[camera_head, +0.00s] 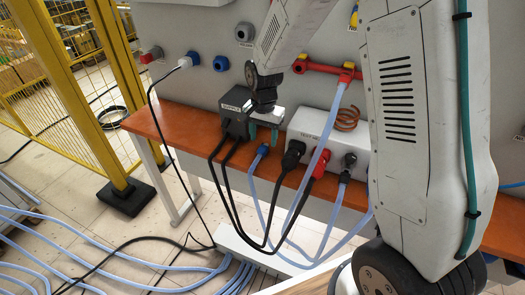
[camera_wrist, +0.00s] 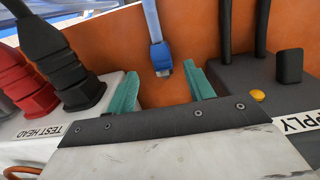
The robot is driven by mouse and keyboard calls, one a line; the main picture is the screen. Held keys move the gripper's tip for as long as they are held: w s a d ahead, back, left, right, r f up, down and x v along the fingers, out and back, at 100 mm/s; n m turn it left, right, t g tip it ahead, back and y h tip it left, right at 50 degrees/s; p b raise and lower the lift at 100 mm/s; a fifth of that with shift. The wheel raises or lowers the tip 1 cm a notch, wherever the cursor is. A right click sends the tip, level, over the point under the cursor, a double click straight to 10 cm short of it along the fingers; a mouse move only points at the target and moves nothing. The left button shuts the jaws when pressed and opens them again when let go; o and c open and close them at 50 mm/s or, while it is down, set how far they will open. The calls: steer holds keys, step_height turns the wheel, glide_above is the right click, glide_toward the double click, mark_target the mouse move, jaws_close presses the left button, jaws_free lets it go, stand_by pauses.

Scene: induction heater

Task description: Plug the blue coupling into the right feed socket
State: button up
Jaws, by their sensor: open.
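The blue coupling (camera_head: 262,149) ends a light blue hose on the orange shelf, between the supply box and the test head box. In the wrist view the blue coupling (camera_wrist: 161,56) lies just past the fingertips, near the gap's middle. My gripper (camera_head: 264,136) is open, its teal fingers pointing down at the shelf. The wrist view shows both fingers apart (camera_wrist: 160,74) with nothing between them. On the wall are a blue socket (camera_head: 221,63) and, left of it, another holding a white plug (camera_head: 186,63). I cannot tell which fitting is the right feed socket.
The dark supply box (camera_head: 236,112) stands left of the gripper, the white test head box (camera_head: 330,128) right, with black and red plugs (camera_head: 313,164). Cables loop below the shelf (camera_head: 176,120). A yellow fence stands left.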

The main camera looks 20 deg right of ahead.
mark_target(262, 148)
step_height(262, 148, down, 5)
steer(key=shift+w+a, duration=0.1)
stand_by(0.3)
steer(key=c, duration=1)
